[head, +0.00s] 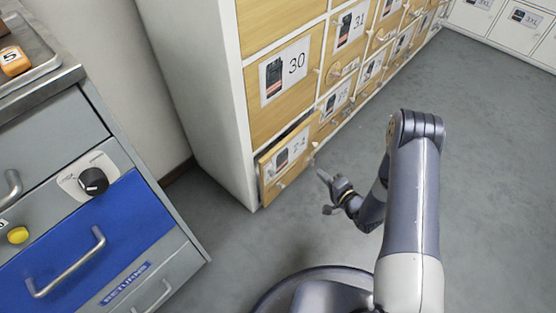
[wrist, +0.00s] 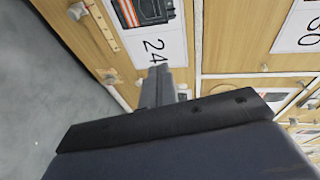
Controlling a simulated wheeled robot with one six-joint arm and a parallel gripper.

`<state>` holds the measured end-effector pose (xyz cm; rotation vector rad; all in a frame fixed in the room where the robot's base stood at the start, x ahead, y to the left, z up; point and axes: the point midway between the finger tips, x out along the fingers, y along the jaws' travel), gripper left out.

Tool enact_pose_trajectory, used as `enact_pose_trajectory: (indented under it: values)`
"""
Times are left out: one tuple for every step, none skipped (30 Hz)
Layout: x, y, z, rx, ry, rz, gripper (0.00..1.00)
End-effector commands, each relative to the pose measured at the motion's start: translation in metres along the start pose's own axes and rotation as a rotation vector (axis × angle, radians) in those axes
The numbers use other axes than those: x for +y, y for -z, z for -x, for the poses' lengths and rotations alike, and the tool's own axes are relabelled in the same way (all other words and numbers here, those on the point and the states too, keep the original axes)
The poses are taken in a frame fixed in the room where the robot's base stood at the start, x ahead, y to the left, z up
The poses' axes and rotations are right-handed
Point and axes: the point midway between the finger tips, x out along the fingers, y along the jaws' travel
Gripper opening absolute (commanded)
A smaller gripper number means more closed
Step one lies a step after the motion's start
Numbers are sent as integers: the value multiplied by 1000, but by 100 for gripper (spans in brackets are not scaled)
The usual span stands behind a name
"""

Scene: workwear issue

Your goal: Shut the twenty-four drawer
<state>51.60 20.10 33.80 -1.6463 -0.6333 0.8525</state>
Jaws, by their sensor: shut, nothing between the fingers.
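The twenty-four drawer (head: 271,188) is the low wooden front at the near corner of the white cabinet in the head view. It stands out from the cabinet, with a dark gap along its top edge. In the wrist view its front (wrist: 90,40) bears a white label reading 24, upside down and tilted. My gripper (head: 321,174) is shut and empty, just right of and in front of this drawer. In the wrist view the closed fingertips (wrist: 158,72) point at the front close to the label; I cannot tell whether they touch it.
The drawer marked 30 (head: 306,92) sits above, flush, with more labelled drawers along the cabinet. A grey bench with a blue drawer (head: 120,225) stands at left. White lockers (head: 510,22) stand at the back right. Grey floor (head: 480,150) is clear at right.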

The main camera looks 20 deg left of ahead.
Motion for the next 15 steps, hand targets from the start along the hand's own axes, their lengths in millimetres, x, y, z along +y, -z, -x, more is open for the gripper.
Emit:
enact_pose_trajectory:
  values:
    - [-4,-17,5,-60,53,-20,0]
    - [-7,-26,8,-95,84,-30,0]
    - [-12,-35,12,-134,119,-44,0]
    - [-14,-42,15,-160,143,-54,0]
    - [-17,-47,17,-182,163,-65,0]
    - [-20,-53,20,-207,185,-76,0]
    - [-22,-57,22,-222,196,-82,0]
    - [-23,-59,24,-232,207,-87,0]
    - [-24,-62,24,-242,215,-91,0]
    - [-25,-63,24,-248,219,-93,0]
    - [-26,-64,23,-251,222,-93,0]
    - [-26,-65,20,-252,223,-93,0]
    - [-27,-66,17,-252,223,-93,0]
    - [-27,-67,14,-253,223,-93,0]
    - [-28,-68,8,-254,223,-92,0]
